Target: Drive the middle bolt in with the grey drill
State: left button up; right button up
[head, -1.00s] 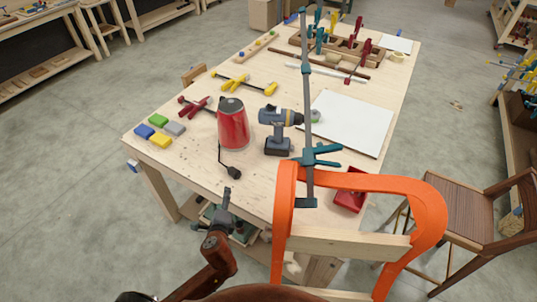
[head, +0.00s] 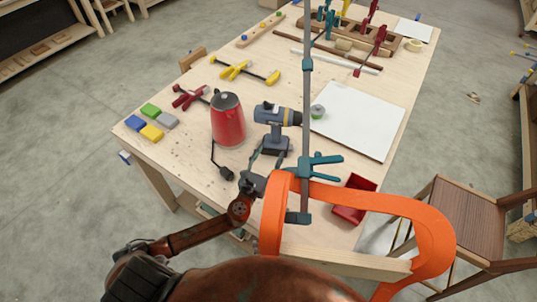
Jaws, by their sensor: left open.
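The grey drill (head: 277,116) stands upright on the workbench, with its dark battery base down and its chuck toward the right. My left gripper (head: 267,161) is open at the near side of the drill's base. Its fingers overlap the base in the picture, and I cannot tell whether they touch it. My right gripper is out of view. I cannot make out the middle bolt.
A white board (head: 357,118) and a red bin (head: 353,199) lie to the right. Coloured blocks (head: 151,132) and clamps lie to the left. Some bench between them is bare.

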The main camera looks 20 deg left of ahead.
aim_at(275, 136)
pick_arm(q)
jog(key=shift+y, duration=0.3)
jog(key=w, duration=0.2)
jog(key=w+a, duration=0.1)
jog(key=w, duration=0.2)
jog(key=w+a+b, duration=0.1)
jog(key=w, duration=0.1)
jog(key=shift+w, duration=0.25)
jog(key=shift+w+a, duration=0.1)
jog(key=shift+w, duration=1.15)
jog(key=c, duration=0.5)
grip_shut()
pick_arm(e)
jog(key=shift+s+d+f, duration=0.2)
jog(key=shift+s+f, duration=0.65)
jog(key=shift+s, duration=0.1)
